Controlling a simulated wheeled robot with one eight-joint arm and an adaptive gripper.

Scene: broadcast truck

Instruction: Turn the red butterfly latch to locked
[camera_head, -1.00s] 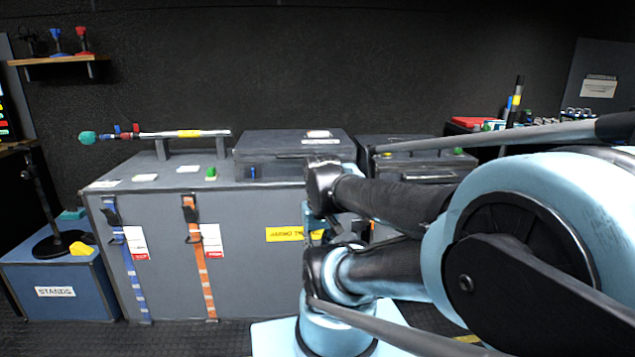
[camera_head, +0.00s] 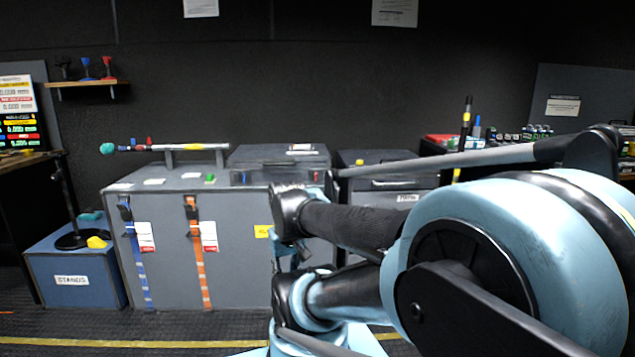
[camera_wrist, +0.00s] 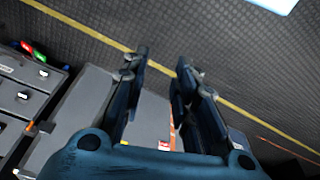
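A dark grey case (camera_head: 280,158) lies on top of the large grey trunk (camera_head: 175,250) in the head view. A small blue latch (camera_head: 241,178) is on the left of the case's front. A small red part (camera_head: 316,177) shows on the right of that front, just above my arm; it looks like the red butterfly latch, but it is too small to tell how it is turned. My gripper (camera_wrist: 162,60) shows in the wrist view with its two fingers apart and nothing between them. It is over floor and trunk, away from the case. My arm hides part of the trunk.
A blue stands box (camera_head: 75,278) is left of the trunk. A metal bar (camera_head: 180,147) rests on the trunk's top left. Another dark case (camera_head: 385,165) stands to the right. Open floor with a yellow line (camera_head: 150,344) lies in front.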

